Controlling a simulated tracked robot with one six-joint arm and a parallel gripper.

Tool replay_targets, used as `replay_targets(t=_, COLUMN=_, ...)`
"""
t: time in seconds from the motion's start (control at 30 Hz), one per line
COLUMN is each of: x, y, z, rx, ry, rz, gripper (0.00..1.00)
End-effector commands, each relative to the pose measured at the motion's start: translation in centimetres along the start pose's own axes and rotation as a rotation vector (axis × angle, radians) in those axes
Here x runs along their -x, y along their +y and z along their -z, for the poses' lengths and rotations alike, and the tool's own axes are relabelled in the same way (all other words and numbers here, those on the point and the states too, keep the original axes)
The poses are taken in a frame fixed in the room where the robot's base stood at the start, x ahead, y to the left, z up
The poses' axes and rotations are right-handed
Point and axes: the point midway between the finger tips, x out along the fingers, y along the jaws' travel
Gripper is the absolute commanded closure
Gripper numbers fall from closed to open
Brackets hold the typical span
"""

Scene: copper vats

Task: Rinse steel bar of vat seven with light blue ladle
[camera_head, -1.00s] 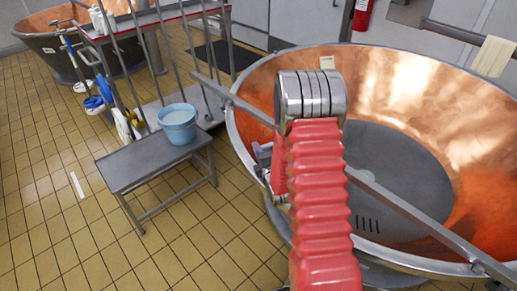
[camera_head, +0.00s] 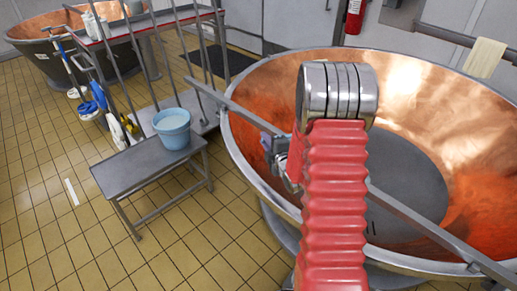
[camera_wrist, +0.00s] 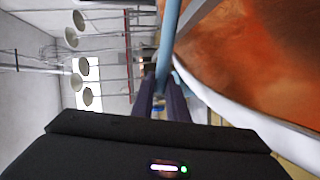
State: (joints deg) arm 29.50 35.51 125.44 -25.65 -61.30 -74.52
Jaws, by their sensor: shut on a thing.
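The light blue ladle shows in the wrist view as a light blue shaft (camera_wrist: 167,42). My gripper (camera_wrist: 162,98) is shut on it with both dark fingers. The ladle's bowl cannot be made out. In the head view my red arm hides most of the gripper, which is near the left side of the copper vat (camera_head: 415,85). The steel bar (camera_head: 415,222) lies across the vat from rim to rim, its middle hidden behind my arm. The bar also appears close to the shaft in the wrist view (camera_wrist: 197,14); contact cannot be told. No vat number is readable.
A light blue bucket (camera_head: 172,128) holding pale liquid stands on a grey bench (camera_head: 125,172) left of the vat. A metal cart (camera_head: 150,22) stands behind it, and another copper vat (camera_head: 40,62) is far left. A cloth (camera_head: 485,57) hangs at right. Tiled floor is open at lower left.

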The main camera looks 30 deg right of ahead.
Motion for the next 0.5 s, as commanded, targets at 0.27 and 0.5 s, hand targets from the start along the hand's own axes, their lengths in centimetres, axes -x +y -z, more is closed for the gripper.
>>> replay_targets(t=0.27, x=0.7, y=3.4, z=-2.4, rx=-0.129, ry=0.023, rz=-0.001, gripper=1.00)
replay_targets(t=0.5, x=1.2, y=5.9, z=-4.2, rx=-0.236, ry=0.044, rz=0.000, gripper=1.00)
